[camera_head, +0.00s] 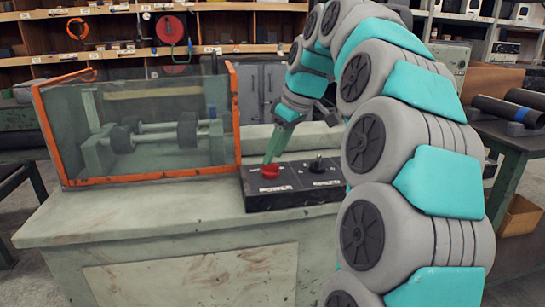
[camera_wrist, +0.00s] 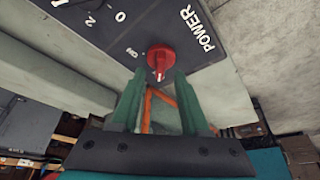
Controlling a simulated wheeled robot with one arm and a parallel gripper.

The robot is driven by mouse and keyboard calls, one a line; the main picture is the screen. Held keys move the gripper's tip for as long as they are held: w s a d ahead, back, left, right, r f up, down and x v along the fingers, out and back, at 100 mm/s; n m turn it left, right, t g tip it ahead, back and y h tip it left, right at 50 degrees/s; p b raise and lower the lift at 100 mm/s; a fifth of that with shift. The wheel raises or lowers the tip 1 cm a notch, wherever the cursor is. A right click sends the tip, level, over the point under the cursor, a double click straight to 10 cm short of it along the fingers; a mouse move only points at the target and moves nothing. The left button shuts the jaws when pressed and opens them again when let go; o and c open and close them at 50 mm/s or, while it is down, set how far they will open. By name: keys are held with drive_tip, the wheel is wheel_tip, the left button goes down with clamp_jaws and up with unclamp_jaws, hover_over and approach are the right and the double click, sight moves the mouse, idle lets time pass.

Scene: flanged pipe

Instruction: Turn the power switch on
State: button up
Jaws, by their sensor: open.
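The red power switch (camera_head: 270,171) is a round knob on the dark control panel (camera_head: 318,181) at the right end of the bench top. In the wrist view the red knob (camera_wrist: 161,57) sits beside the printed words POWER and ON, with its pale mark pointing down toward my gripper. My gripper (camera_wrist: 160,76) is open, its two green fingers spread to either side of the knob's near edge. In the head view my gripper (camera_head: 271,157) reaches down to the knob from above. I cannot tell whether the fingers touch it.
A black knob (camera_head: 317,164) stands on the same panel, right of the red one. A clear guard with an orange frame (camera_head: 238,125) covers rollers on the left of the bench (camera_head: 120,222). The bench top in front is clear. Shelves stand behind.

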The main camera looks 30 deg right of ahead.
sight(271, 168)
drive_tip(key=shift+x, duration=1.1)
clamp_jaws()
